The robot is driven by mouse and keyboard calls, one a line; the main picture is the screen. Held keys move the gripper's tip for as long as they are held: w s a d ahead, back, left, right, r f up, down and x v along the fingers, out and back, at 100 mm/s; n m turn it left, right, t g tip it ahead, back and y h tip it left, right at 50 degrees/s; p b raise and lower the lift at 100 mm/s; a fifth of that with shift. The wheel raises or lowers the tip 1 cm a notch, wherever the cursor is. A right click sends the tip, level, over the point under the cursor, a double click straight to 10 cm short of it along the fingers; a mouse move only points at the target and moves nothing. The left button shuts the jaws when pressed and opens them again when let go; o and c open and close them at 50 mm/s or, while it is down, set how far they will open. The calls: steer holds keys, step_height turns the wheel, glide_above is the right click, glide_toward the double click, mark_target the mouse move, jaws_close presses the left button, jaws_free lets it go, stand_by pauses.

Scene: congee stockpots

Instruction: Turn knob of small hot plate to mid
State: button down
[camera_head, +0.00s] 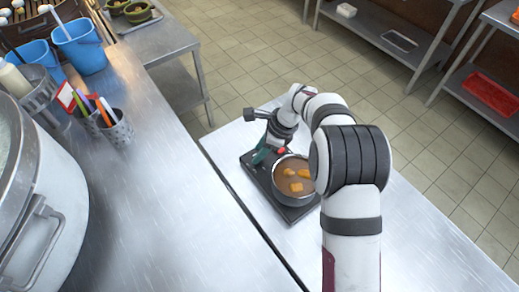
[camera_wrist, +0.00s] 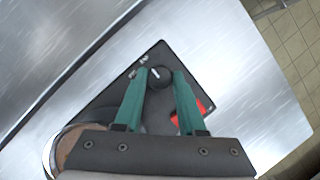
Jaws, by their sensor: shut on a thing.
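The small hot plate (camera_head: 303,212) is a black slab on the white-grey table, with a pot (camera_head: 293,181) of brown broth and orange pieces on it. Its knob (camera_wrist: 159,74) is round and black with a white mark, on the hot plate's control end. My gripper (camera_wrist: 161,73) has its two green fingers on either side of the knob, shut on it. In the head view my gripper (camera_head: 260,157) reaches down to that end of the hot plate, and the knob is hidden there. A red part (camera_wrist: 204,106) shows beside the right finger.
A large stockpot (camera_head: 62,190) stands at the left on the steel counter (camera_head: 150,200). A pen holder (camera_head: 116,130) and blue buckets (camera_head: 82,50) stand behind it. A gap separates the counter from the table. The table right of my arm is clear.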

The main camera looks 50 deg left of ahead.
steer(key=shift+n, duration=0.3)
steer(key=n+h, duration=0.1)
steer(key=n, duration=0.2)
steer(key=shift+w+a+n+g, duration=0.1)
steer(key=shift+n+g, duration=0.3)
steer(key=shift+a+n+h, duration=0.1)
steer(key=shift+n+h, duration=0.9)
steer(key=shift+n, duration=1.1)
steer(key=c, duration=0.5)
jaws_free()
steer(key=v, duration=0.7)
steer(key=shift+w+r, duration=0.15)
steer(key=shift+w, duration=0.05)
